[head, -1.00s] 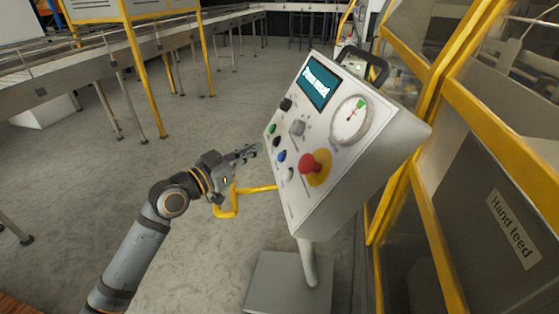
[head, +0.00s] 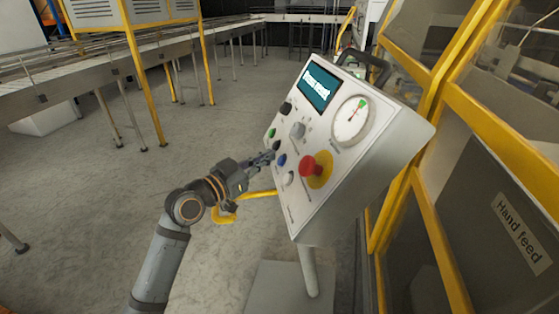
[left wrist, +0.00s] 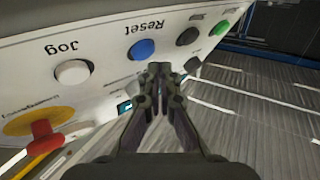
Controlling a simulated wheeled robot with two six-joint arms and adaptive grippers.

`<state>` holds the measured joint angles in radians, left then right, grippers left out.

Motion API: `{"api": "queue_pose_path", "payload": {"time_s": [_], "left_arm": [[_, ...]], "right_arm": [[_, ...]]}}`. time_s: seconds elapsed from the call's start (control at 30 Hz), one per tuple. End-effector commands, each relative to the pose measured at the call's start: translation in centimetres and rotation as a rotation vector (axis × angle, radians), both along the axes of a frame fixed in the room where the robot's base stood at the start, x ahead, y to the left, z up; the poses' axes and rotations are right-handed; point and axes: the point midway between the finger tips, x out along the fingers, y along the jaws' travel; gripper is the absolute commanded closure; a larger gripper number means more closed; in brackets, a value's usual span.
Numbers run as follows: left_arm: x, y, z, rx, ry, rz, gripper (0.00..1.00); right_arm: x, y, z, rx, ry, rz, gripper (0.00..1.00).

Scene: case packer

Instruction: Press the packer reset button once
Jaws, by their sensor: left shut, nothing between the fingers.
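The packer reset button is the blue button (left wrist: 143,50) under the word "Reset" in the left wrist view. In the head view the blue button (head: 281,160) sits on the sloped face of the control panel (head: 335,215). My left gripper (head: 268,156) is shut and empty, its fingertips close to the panel beside the blue button. In the left wrist view the shut fingertips (left wrist: 160,70) appear just below and right of the button. I cannot tell whether they touch the panel. My right gripper is not in view.
Near the blue button are a white "Jog" button (left wrist: 73,73), a black button (left wrist: 187,37) and a green button (left wrist: 218,28). A red mushroom button (head: 309,166) on a yellow disc stands out to the right. A yellow-framed guard (head: 440,230) stands right of the panel.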

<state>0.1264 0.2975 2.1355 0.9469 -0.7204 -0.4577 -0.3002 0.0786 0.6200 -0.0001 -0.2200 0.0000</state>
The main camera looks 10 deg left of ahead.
Motion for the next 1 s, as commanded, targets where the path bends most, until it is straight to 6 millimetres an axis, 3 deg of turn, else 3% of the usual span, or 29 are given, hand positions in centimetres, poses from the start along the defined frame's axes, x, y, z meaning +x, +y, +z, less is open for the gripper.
{"api": "queue_pose_path", "payload": {"time_s": [1.0], "left_arm": [[0.22,-0.57,-0.45,-0.003,-0.001,0.000,1.00]], "right_arm": [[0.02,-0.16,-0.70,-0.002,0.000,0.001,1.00]]}}
